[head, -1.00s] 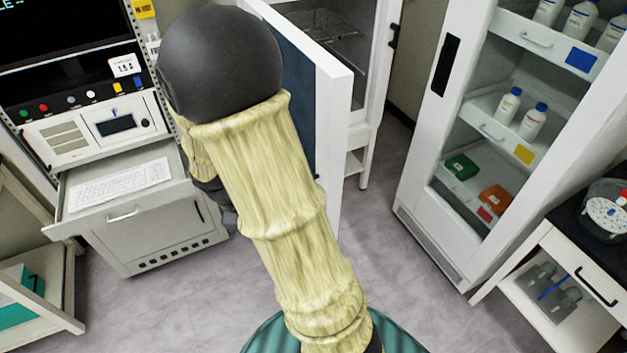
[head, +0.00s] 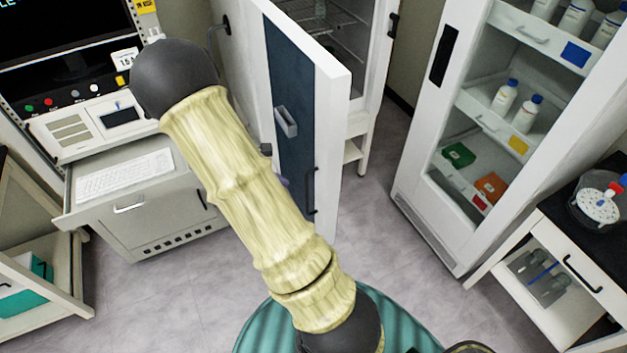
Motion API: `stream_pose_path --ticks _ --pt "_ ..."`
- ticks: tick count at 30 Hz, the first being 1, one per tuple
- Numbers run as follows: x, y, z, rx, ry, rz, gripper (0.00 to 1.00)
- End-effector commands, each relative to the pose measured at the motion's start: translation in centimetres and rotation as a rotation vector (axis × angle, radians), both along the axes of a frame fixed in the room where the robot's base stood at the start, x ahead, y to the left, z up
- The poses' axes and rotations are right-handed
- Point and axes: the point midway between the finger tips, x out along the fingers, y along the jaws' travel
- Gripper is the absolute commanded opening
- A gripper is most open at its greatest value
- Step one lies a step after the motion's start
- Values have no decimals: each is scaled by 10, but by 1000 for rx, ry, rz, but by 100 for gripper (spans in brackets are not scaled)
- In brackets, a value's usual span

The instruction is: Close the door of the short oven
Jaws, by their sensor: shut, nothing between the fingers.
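The oven (head: 382,50) is a white cabinet on legs at the top middle, with wire racks (head: 325,25) inside. Its door (head: 335,110) stands wide open, swung out toward me. The door's dark blue face is turned left and carries a grey handle (head: 286,122). My pale ribbed arm reaches up and left in front of the lower left of the door. My gripper's fingers are hidden behind the arm. Small dark and purplish bits show at the arm's right edge by the door; I cannot tell whether they touch it.
A control rack with a keyboard drawer (head: 125,178) pulled out stands at left. A tall white glass-fronted cabinet (head: 440,190) with bottles is at right. A black-topped bench (head: 560,205) is at far right. Grey floor (head: 385,225) is clear between the door and the tall cabinet.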

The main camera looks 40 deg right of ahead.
Motion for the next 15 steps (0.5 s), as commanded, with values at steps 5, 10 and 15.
stream_pose_path --ticks 5,10,15 --pt "-6 -20 -19 -1 6 -1 0" --pt "-11 -40 -40 0 4 -3 0" --pt "-16 -59 -59 1 5 -2 0"
